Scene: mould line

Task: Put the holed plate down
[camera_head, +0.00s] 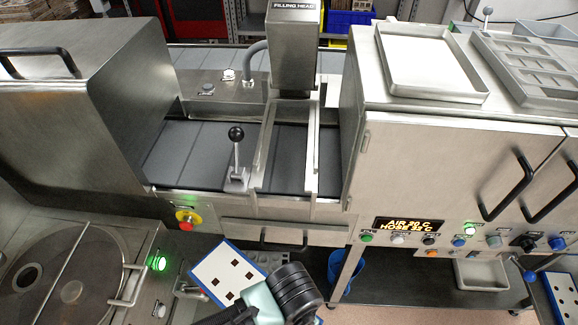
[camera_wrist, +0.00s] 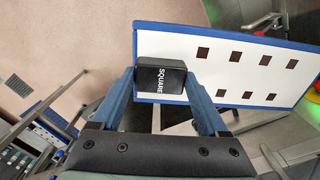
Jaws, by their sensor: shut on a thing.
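The holed plate is a white panel with a blue rim and dark square holes. It shows in the head view (camera_head: 212,272), held low in front of the machine and partly hidden by my arm. It also shows in the wrist view (camera_wrist: 228,48), with a black grip block (camera_wrist: 160,78) marked SQUARE at its near edge. My gripper (camera_wrist: 163,92) is shut on this block, one blue finger on each side. In the head view my wrist hides the fingers. The plate appears off the floor; I see no surface clearly touching it.
A similar blue-edged plate (camera_head: 562,292) shows at the right edge. A conveyor (camera_head: 190,150) with a black-knobbed lever (camera_head: 237,150) runs under the filling head (camera_head: 294,45). A round lid (camera_head: 65,285) is at lower left. A tray (camera_head: 430,70) sits on the right cabinet. A blue bin (camera_head: 345,275) is below.

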